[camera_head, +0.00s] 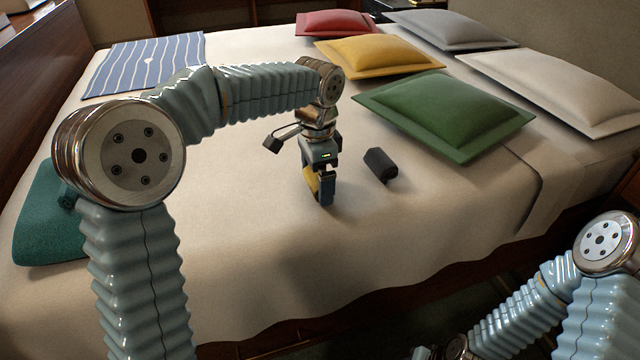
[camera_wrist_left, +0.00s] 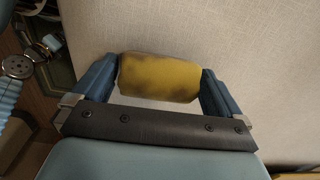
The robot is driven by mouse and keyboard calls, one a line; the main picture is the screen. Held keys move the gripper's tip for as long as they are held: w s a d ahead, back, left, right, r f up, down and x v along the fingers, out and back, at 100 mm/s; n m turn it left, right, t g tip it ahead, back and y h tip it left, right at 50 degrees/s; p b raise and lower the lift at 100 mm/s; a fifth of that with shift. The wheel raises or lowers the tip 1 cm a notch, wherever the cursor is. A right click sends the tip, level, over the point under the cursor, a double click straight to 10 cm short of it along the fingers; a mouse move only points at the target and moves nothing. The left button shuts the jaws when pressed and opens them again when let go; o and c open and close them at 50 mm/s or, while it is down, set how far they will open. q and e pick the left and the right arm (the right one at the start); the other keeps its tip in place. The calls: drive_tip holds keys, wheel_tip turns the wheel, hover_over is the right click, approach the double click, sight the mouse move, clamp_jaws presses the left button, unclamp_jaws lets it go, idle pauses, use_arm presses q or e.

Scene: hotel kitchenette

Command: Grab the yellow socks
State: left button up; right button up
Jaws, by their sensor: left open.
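The yellow socks (camera_wrist_left: 160,78) lie on the bed as a small rolled bundle with dark patches. In the left wrist view they sit between the two blue fingers of my left gripper (camera_wrist_left: 160,92), close to both fingertips. In the head view my left gripper (camera_head: 319,192) points down at the middle of the bed. A strip of the yellow socks (camera_head: 311,181) shows there, mostly hidden behind the fingers. The left gripper is open around the socks. My right arm shows at the lower right, but its gripper is out of view.
A small black object (camera_head: 380,165) lies just right of the left gripper. Green (camera_head: 445,112), yellow (camera_head: 378,55), red (camera_head: 338,23), grey (camera_head: 450,30) and white (camera_head: 555,88) pillows cover the far right. A striped blue cloth (camera_head: 140,62) and a teal item (camera_head: 45,225) lie left. The front middle is clear.

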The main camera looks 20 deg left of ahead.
use_arm(q)
drive_tip(key=shift+f, duration=0.3)
drive_tip(key=c, duration=0.8)
drive_tip(key=shift+r, duration=0.15)
